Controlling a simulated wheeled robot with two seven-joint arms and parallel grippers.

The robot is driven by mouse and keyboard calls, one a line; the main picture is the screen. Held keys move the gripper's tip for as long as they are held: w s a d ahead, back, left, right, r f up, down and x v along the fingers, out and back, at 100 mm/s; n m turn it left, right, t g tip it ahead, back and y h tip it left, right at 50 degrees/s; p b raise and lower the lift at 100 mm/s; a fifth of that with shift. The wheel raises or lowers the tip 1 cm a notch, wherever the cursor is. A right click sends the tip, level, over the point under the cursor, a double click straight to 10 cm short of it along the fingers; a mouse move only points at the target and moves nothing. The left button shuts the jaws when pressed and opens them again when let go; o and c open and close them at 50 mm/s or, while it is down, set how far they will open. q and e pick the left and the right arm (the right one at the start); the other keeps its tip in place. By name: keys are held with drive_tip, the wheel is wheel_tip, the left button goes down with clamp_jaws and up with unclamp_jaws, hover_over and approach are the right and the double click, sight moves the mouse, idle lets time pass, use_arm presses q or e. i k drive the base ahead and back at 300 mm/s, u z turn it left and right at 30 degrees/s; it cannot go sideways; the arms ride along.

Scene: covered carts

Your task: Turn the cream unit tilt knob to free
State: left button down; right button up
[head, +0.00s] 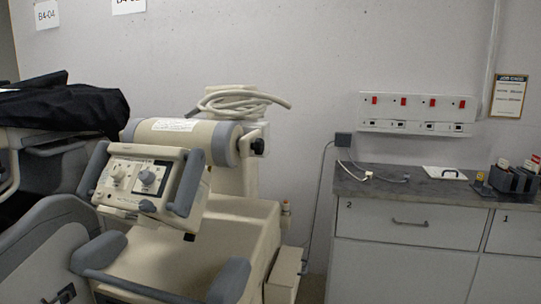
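The cream unit (230,222) stands at centre left in the head view, with grey handles around its tilted control panel (132,185). The panel carries a pale knob (118,171), a blue-grey dial (148,178) and a small dark knob (147,206) at its lower edge. A black knob (258,146) sits on the right end of the cream cylinder. The labels are too small to read, so I cannot tell which knob is for tilt or how it is set. Neither of my grippers is in view.
A black cover (62,106) lies over another unit at the left. A grey-topped cabinet (400,187) stands at the right, holding a white tray and dark holders. A socket strip (417,114) is on the wall. A coiled hose (235,103) lies atop the cream unit.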

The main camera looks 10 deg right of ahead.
sight(258, 147)
drive_tip(key=u, duration=0.8)
drive_tip(key=i, duration=0.9)
drive_tip(key=z, duration=0.35)
